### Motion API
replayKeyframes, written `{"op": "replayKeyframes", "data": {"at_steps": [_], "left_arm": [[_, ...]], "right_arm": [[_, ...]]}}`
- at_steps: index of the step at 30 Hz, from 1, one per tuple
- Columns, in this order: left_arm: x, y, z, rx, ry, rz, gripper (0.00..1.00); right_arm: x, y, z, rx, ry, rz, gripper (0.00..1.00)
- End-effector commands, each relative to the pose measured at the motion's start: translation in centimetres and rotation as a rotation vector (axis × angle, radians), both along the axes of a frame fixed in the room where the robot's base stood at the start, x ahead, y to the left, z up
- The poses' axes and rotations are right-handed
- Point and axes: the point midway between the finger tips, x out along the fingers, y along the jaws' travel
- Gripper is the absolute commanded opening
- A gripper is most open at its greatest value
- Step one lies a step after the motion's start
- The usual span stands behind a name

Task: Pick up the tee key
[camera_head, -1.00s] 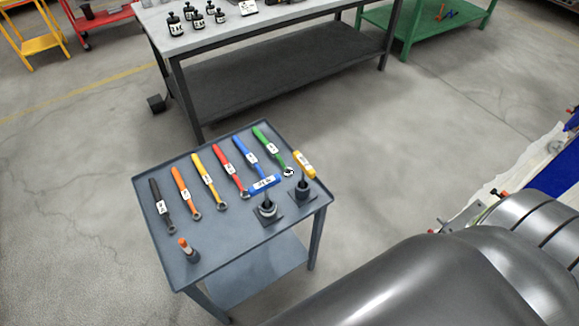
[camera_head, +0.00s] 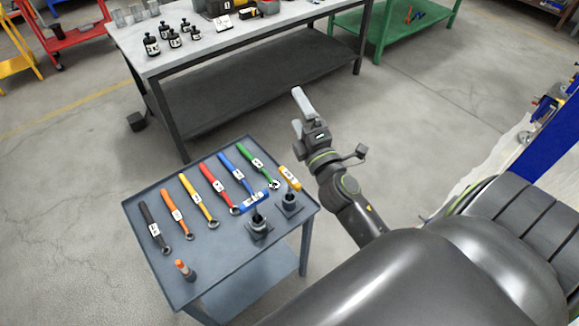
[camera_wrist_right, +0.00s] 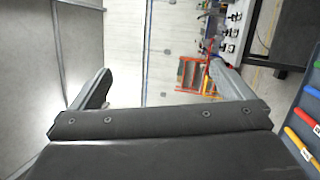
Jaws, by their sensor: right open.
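Two T-shaped keys stand in dark sockets on the right side of the grey tool cart (camera_head: 215,245): one with a blue labelled bar (camera_head: 254,202), one with a yellow labelled bar (camera_head: 290,179). I cannot tell which one is the tee key meant. Their shafts go down into the sockets (camera_head: 259,227). My right gripper (camera_head: 300,110) is open and empty, beyond the cart's far right corner and apart from both keys. In the right wrist view, its two fingers (camera_wrist_right: 160,78) are spread with nothing between them. My left gripper is not in view.
Several coloured wrenches (camera_head: 201,201) lie in a row on the cart. An orange-topped peg (camera_head: 183,267) stands at its near left corner. A grey workbench (camera_head: 240,40) with black jacks stands behind.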

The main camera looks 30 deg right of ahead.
Motion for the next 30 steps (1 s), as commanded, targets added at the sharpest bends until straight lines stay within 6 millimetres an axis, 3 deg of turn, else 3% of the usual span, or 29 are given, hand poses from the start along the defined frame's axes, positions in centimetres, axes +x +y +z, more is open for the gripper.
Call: {"op": "replayKeyframes", "data": {"at_steps": [3, 7, 11, 16, 20, 23, 27, 30], "left_arm": [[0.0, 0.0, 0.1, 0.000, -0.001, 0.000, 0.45], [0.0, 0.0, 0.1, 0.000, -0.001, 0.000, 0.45], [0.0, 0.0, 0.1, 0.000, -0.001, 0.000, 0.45], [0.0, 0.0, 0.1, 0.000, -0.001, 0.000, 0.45], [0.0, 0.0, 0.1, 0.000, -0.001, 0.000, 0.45], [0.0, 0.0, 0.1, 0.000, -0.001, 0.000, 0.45], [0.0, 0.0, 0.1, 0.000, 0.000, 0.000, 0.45], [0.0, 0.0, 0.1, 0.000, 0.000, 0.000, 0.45]], "right_arm": [[2.1, 3.8, 2.6, -0.338, -0.088, 0.119, 1.00], [3.8, 8.2, 3.1, -0.713, -0.156, 0.248, 1.00], [5.2, 12.0, 1.6, -1.078, -0.198, 0.386, 1.00], [6.6, 14.9, -2.7, -1.535, -0.214, 0.592, 1.00], [7.4, 15.0, -6.8, -1.857, -0.191, 0.779, 1.00], [7.7, 13.7, -9.8, -2.078, -0.149, 0.946, 1.00], [7.7, 10.2, -13.1, -2.332, -0.054, 1.219, 1.00], [7.3, 7.0, -14.5, -2.455, 0.041, 1.440, 1.00]]}}
